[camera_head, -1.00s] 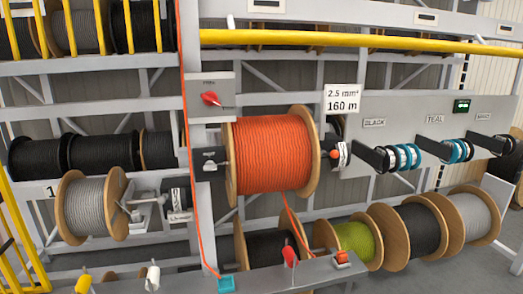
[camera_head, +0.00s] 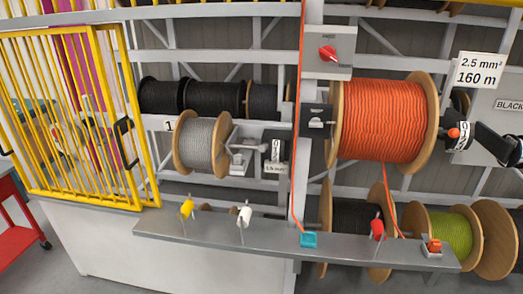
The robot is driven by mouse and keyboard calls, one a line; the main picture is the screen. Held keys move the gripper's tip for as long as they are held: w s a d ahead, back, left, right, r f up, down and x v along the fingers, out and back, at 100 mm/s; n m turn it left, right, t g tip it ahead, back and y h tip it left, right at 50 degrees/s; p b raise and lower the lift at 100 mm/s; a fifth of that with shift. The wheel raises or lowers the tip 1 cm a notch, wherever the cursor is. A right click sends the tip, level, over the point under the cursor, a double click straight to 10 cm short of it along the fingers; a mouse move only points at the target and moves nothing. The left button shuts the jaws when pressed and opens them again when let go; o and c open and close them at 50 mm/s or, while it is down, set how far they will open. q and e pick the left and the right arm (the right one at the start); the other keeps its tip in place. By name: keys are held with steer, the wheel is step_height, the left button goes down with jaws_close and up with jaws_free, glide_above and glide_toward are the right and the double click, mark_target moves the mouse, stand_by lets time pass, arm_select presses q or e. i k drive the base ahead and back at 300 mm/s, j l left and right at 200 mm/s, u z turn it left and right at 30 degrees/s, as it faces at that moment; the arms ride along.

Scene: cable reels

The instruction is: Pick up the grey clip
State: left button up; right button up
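A pale grey-white clip (camera_head: 245,215) sits upright on a thin stem on the grey metal ledge (camera_head: 345,250), left of centre in the head view. A yellow clip (camera_head: 187,208) stands to its left on the same ledge. A red clip (camera_head: 377,229) stands farther right. Neither of my grippers shows in this view.
A teal block (camera_head: 309,240) and an orange-red block (camera_head: 434,245) are on the ledge. Behind it are a grey cable reel (camera_head: 200,145) and a large orange cable reel (camera_head: 383,122).

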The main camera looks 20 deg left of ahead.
mark_target(238, 159)
steer(key=j+z, duration=1)
steer(key=i+l, duration=0.05)
steer(key=l, duration=0.05)
